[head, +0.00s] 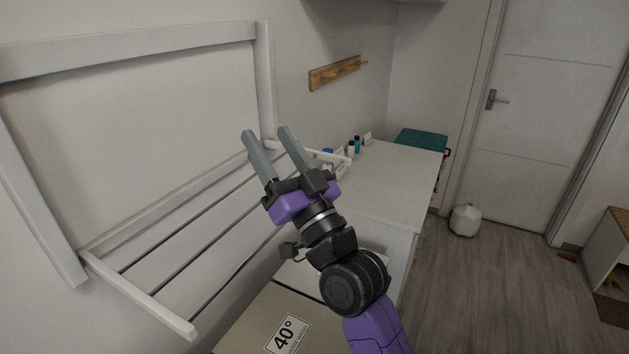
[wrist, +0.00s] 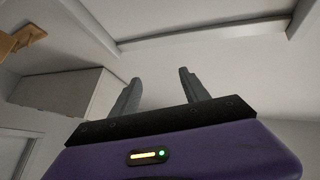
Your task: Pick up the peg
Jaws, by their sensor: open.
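I cannot make out a loose peg in either view. A wooden wall rail (head: 322,77) is mounted on the back wall, and a short wooden stub sticks out at its right end. A wooden piece at the left edge of the wrist view (wrist: 18,42) looks like the same rail. My gripper (head: 266,133) is open and empty, raised in front of the white drying rack, left of the rail and lower in the head view. In the wrist view its two fingers (wrist: 159,76) stand apart with nothing between them.
The white wall-mounted drying rack (head: 262,80) has its barred frame folded out close to my arm. A white bag (head: 465,219) lies on the floor near the door. The floor at right is mostly clear.

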